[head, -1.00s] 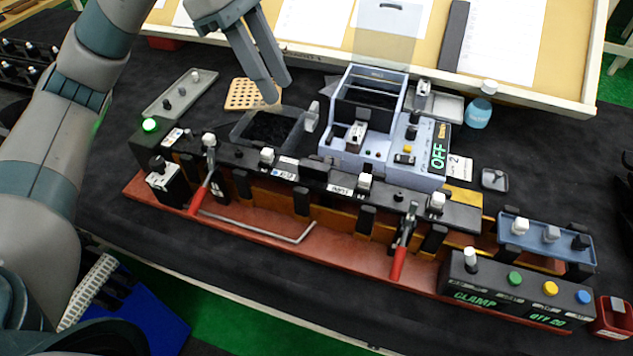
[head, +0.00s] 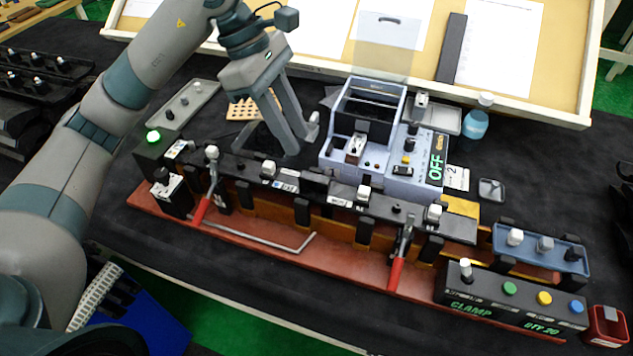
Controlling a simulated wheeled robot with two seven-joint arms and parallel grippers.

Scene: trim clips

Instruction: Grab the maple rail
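A long amber wooden rail, which I take for the maple rail (head: 334,224), shows in the long fixture on the red-brown base. A black strip with several knobs and dark brackets hide much of it. A yellowish piece (head: 461,207) shows near its right end; I cannot tell whether it is the same part. My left gripper (head: 298,144) points down over the dark tray behind the fixture. Its fingers are apart, with nothing visible between them. It is apart from the rail. My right gripper is not in view.
Two red-handled clamps (head: 397,270) stand along the fixture's front. A grey-blue machine (head: 411,168) reading OFF stands right of my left gripper. A control box (head: 508,300) reading CLAMP is at front right. A blue bottle (head: 475,124) stands behind.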

